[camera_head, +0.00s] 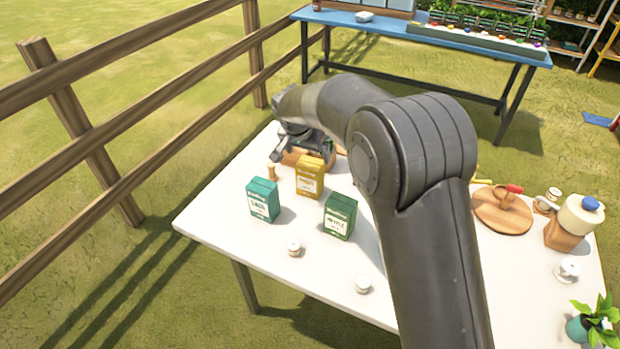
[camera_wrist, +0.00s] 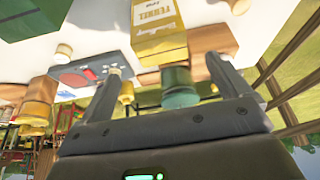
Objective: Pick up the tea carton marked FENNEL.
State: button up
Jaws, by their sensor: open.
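The FENNEL carton is a yellow box (camera_head: 310,180) standing upright on the white table in the head view, behind two other cartons. In the wrist view the yellow carton (camera_wrist: 158,40) shows upside down, with FENNEL readable on its label. A teal carton (camera_head: 263,203) stands to its front left and a dark green carton (camera_head: 340,220) to its front right. My gripper (camera_head: 280,153) is just behind and left of the yellow carton, partly hidden by my arm. In the wrist view my gripper (camera_wrist: 165,80) has its fingers apart with nothing held; the carton lies beyond them.
A small wooden peg-like item (camera_head: 272,173) stands left of the yellow carton. Small white items (camera_head: 294,248) sit at the front. A round wooden board (camera_head: 502,212) lies to the right. A wooden fence (camera_head: 150,110) runs along the left. A blue table (camera_head: 440,50) stands behind.

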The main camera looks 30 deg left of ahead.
aim_at(309, 163)
jog(key=x, duration=1)
jog(key=shift+s+a, duration=0.15)
jog(key=shift+c, duration=0.2)
jog(key=c, duration=1)
